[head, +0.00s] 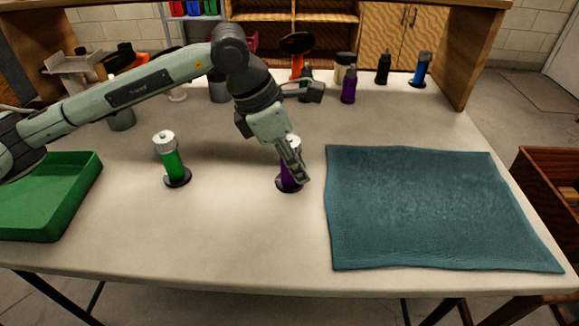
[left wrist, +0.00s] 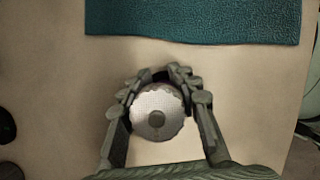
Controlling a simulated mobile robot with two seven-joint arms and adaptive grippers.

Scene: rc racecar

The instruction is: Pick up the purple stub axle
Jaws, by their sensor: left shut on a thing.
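The purple stub axle (head: 288,182) stands upright on the table, left of the teal mat, with a dark round base and a silver top. In the left wrist view its round silver top (left wrist: 157,112) sits between the fingers. My left gripper (head: 298,168) reaches down from above and is shut around the axle's upper part. The fingers hide part of the purple body. The base appears to be at the table surface. My right gripper is in neither view.
A green stub axle (head: 172,168) stands to the left. A green tray (head: 70,190) is at the far left, and a teal mat (head: 430,205) lies at the right. Several bottles and parts, including another purple one (head: 348,88), line the back.

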